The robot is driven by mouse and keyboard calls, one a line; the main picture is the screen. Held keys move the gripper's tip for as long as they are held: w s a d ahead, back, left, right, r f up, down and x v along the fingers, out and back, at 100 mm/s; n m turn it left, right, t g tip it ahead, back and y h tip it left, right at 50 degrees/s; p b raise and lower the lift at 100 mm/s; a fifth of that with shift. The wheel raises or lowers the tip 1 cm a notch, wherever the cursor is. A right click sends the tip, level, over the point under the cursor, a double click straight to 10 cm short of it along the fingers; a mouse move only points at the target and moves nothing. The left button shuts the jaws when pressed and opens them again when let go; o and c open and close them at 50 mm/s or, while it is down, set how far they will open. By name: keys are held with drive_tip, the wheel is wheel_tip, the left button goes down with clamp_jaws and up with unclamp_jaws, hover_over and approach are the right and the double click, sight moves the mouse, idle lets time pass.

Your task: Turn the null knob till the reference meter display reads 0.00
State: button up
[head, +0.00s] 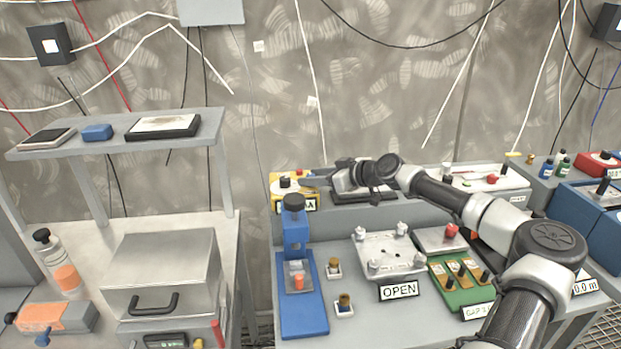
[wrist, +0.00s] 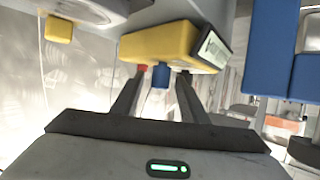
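A yellow box-shaped meter (head: 275,189) stands on the back ledge of the bench. It also shows tilted in the wrist view (wrist: 160,47), with a small display (wrist: 213,47) at its side. Its digits are too small to read; in the head view only an end like "A" shows on the label (head: 306,207). In the wrist view a blue knob (wrist: 160,75) sits between my fingertips, with a red one (wrist: 142,68) beside it. My gripper (wrist: 161,83) is open, with gaps on both sides of the blue knob. No knob is readably marked null.
A blue press-like stand (head: 296,240), a grey plate (head: 390,252) with an OPEN sign (head: 399,290) and a green board (head: 460,283) stand in front. A shelf (head: 115,135) is at left.

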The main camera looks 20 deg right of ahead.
drive_tip(key=shift+w+a+f, duration=0.25)
drive_tip(key=shift+w+a, duration=0.05)
drive_tip(key=shift+w, duration=0.2)
clamp_jaws()
drive_tip(key=shift+m+t+h, duration=0.3)
drive_tip(key=shift+m+h, duration=0.1)
drive_tip(key=shift+m, duration=0.1)
drive_tip(key=m+t+h+b, duration=0.1)
drive_tip(key=m+h, duration=0.1)
drive_tip(key=h, duration=0.1)
drive_tip(key=shift+a+m, duration=0.15)
drive_tip(key=shift+m, duration=0.25)
drive_tip(key=shift+m+t+h+b, duration=0.4)
drive_tip(key=shift+m+h+b, duration=0.5)
drive_tip(key=shift+m+h, duration=0.15)
drive_tip(key=shift+h, duration=0.25)
